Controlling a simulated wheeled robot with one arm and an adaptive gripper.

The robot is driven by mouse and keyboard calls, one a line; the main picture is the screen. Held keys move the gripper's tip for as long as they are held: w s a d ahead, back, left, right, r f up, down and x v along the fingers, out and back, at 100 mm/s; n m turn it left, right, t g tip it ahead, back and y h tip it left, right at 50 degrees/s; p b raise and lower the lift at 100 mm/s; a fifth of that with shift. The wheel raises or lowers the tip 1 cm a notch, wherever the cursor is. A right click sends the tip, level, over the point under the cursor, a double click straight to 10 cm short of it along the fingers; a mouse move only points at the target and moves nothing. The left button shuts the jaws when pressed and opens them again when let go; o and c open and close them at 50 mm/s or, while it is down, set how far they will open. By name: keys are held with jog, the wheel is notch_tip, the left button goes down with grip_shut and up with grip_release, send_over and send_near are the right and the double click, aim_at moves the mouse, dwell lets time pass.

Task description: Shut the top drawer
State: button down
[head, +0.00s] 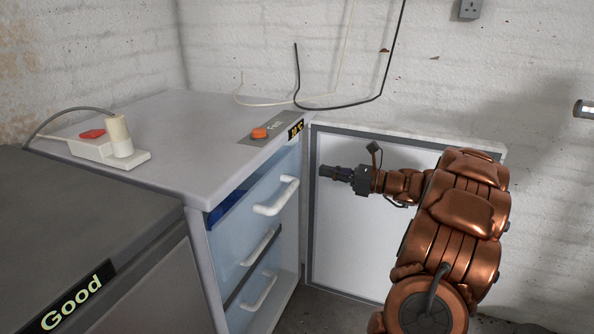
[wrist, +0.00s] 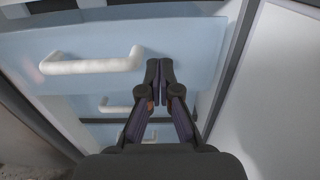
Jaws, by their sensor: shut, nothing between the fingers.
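The top drawer (head: 240,222) is in the grey cabinet at the middle of the head view. It has a pale blue front and a white handle (head: 278,197). A dark blue strip shows above its front edge, so it seems to stand out a little. In the wrist view, the top drawer's front (wrist: 195,45) fills the upper part, with its handle (wrist: 92,65) left of my fingers. My gripper (head: 325,172) is shut and empty, pointing at the right part of this front; it also shows in the wrist view (wrist: 159,65). I cannot tell whether it touches.
Lower drawers with handles (head: 260,246) sit below. The cabinet top (head: 190,120) bears an orange button (head: 259,133) and a white power strip (head: 110,150). A white framed panel (head: 345,235) stands right of the cabinet, behind my arm. A dark grey unit (head: 80,220) is at the left.

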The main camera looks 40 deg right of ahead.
aim_at(288, 158)
jog(key=b+x, duration=0.3)
jog(key=x, duration=0.6)
jog(key=shift+w+a, duration=0.1)
jog(key=shift+w+a+r+p, duration=0.1)
jog(key=shift+w+r+p, duration=0.3)
jog(key=shift+r+p, duration=0.35)
jog(key=w+p, duration=0.1)
jog(key=p, duration=0.1)
jog(key=shift+a+r+p, duration=0.15)
jog(key=shift+r+p, duration=0.15)
jog(key=shift+r, duration=0.05)
jog(key=shift+w+a+p, duration=0.2)
jog(key=shift+w+p, duration=0.2)
jog(key=shift+p, duration=0.8)
jog(key=shift+w+a+f+p, duration=0.3)
jog(key=shift+w+p, duration=0.1)
jog(key=shift+p, duration=0.8)
jog(key=shift+w+a+f+p, duration=0.3)
jog(key=shift+a+f+p, duration=0.1)
jog(key=shift+p, duration=0.6)
jog(key=shift+a+f, duration=0.1)
jog(key=shift+f, duration=0.35)
